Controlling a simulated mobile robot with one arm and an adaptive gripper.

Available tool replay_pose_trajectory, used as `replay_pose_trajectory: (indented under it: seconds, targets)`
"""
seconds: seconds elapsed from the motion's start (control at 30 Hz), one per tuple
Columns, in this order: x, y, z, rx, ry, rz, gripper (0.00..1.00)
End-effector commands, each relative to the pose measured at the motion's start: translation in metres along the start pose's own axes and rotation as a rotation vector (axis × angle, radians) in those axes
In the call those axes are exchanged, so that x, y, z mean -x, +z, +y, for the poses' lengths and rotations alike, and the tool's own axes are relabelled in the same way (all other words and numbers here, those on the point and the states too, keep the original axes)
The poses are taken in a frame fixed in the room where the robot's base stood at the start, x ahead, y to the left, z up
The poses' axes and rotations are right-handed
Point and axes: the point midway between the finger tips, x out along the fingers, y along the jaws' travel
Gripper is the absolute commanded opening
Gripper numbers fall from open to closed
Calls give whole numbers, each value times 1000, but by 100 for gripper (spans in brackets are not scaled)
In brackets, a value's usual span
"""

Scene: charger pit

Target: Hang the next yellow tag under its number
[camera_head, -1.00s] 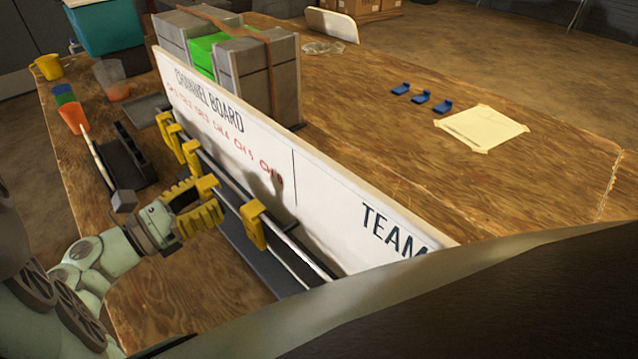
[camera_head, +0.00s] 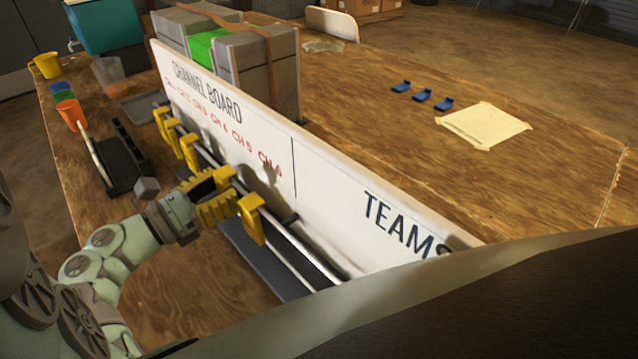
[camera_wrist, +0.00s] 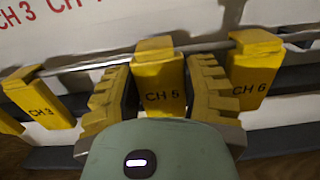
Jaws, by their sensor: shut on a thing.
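My gripper (camera_head: 218,200) has yellow ribbed fingers and is shut on the yellow CH 5 tag (camera_wrist: 158,88), which sits upright between them at the rail (camera_wrist: 205,47). I cannot tell whether its hook rests on the rail. The yellow CH 6 tag (camera_wrist: 252,72) hangs just right of the right finger; it also shows in the head view (camera_head: 252,220). The yellow CH 3 tag (camera_wrist: 42,98) hangs left of my gripper. Several tags (camera_head: 172,137) hang at the rail's far end. The white channel board (camera_head: 325,195) bears red channel numbers, with CH 5 (camera_head: 241,144) and CH 6 (camera_head: 270,164) readable.
Grey blocks with a strap (camera_head: 262,75) stand behind the board. Blue clips (camera_head: 421,96) and a paper sheet (camera_head: 485,125) lie on the open table at right.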

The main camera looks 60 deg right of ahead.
Motion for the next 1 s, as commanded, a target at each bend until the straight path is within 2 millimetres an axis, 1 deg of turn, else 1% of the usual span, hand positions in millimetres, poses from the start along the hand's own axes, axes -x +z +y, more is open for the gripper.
replay_pose_trajectory:
  seconds: [0.13, 0.17, 0.4, 0.43, 0.67, 0.77, 0.87, 1.0]
  targets:
    - [1, 1, 1, -2, 3, -2, 4]
    - [1, 1, 1, -2, 3, -2, 50]
    - [1, 1, 1, -2, 4, -1, 75]
    - [1, 1, 1, -2, 4, -1, 77]
    - [1, 1, 1, -2, 5, -1, 77]
    - [5, 1, 2, -2, 6, -1, 77]
    - [15, 1, 3, -2, 10, 0, 77]
    - [38, 0, 3, -2, 12, 1, 77]
